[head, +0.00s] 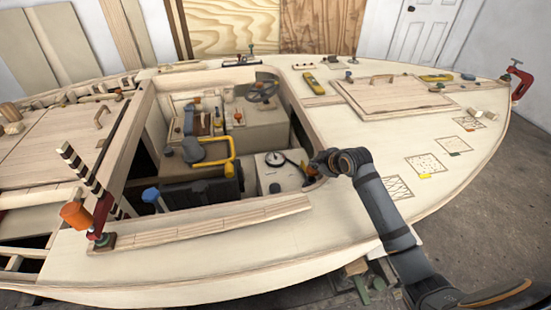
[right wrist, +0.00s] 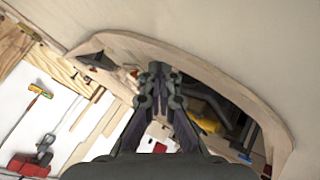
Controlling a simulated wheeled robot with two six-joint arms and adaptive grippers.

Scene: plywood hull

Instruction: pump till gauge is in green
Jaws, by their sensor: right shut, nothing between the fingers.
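In the head view, a white box (head: 278,180) stands in the open cockpit, with a dark round part (head: 275,158) on top that may be the gauge. Its face is too small to read. A bent yellow handle (head: 231,150) rises to the left of the box; I cannot tell whether it belongs to the pump. My right gripper (head: 314,164) is at the cockpit's right edge, beside the box. In the right wrist view, the right gripper (right wrist: 160,72) is shut and empty, its fingertips over the cockpit opening. My left gripper is not in view.
The cockpit's wooden rim (right wrist: 225,72) curves close around the right gripper. A red and orange clamp (head: 77,214) stands at the left front. The pale deck (head: 350,205) right of the opening has bare room.

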